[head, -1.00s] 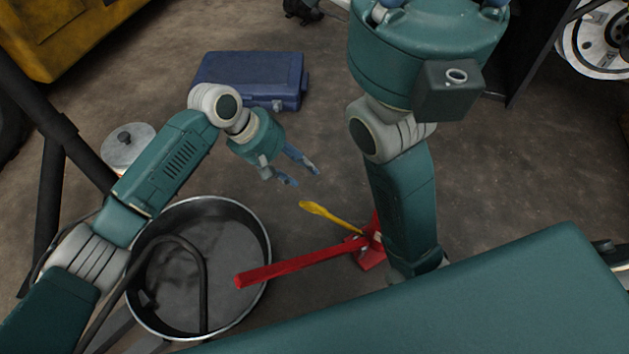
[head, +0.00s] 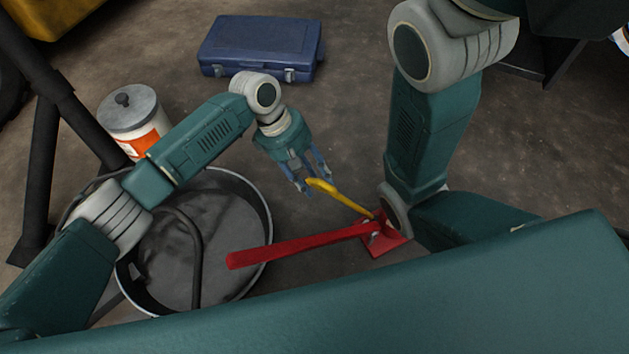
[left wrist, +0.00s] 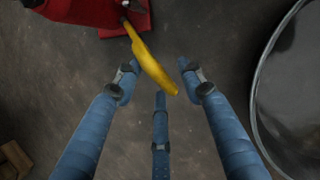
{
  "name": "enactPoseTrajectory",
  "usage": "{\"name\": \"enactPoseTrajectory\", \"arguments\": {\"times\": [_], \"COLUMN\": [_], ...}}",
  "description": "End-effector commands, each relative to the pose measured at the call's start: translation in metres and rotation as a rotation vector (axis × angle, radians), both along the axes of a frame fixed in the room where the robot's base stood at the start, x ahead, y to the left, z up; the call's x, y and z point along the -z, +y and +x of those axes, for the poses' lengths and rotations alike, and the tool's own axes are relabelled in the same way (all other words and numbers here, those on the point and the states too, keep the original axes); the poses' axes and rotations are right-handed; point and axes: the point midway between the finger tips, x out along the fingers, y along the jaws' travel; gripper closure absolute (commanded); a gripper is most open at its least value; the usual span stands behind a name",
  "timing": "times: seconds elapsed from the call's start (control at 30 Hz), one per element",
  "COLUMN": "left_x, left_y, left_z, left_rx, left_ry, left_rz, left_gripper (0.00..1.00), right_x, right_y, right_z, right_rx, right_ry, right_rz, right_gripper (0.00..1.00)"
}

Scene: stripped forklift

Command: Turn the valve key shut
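The yellow valve key (head: 341,195) slants up and left from a red fitting (head: 384,239) on the floor. In the left wrist view the yellow key (left wrist: 150,63) hangs from the red part at the top, its broad end reaching between my spread blue fingers. My left gripper (head: 311,184) is open, with its fingertips around the key's free end; no firm grip shows. The left gripper (left wrist: 157,78) has clear gaps beside the key in the wrist view. My right gripper is not in view; only links of that arm show.
A long red bar (head: 300,246) runs left from the fitting over the rim of a round metal pan (head: 266,208) with a dark hose. A white and orange canister (head: 140,125) and a blue case (head: 259,49) stand beyond. Open floor lies between case and key.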

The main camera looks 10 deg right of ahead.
Motion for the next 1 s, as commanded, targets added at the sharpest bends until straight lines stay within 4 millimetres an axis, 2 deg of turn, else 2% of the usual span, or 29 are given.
{"name": "enactPoseTrajectory", "arguments": {"times": [0.3, 0.5, 1.0], "left_x": [0.0012, 0.0013, 0.0012], "left_y": [-0.0012, -0.0010, -0.0005], "left_z": [-0.0002, -0.0003, -0.0006], "left_rx": [0.000, 0.000, 0.002], "left_ry": [-0.001, -0.001, -0.001], "left_rz": [-0.001, -0.001, 0.000], "left_gripper": [0.63, 1.00, 1.00], "right_x": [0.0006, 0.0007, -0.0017], "right_y": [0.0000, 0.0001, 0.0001], "right_z": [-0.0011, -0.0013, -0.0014], "right_rx": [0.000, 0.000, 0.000], "right_ry": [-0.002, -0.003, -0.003], "right_rz": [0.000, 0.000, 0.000], "right_gripper": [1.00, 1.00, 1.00]}}
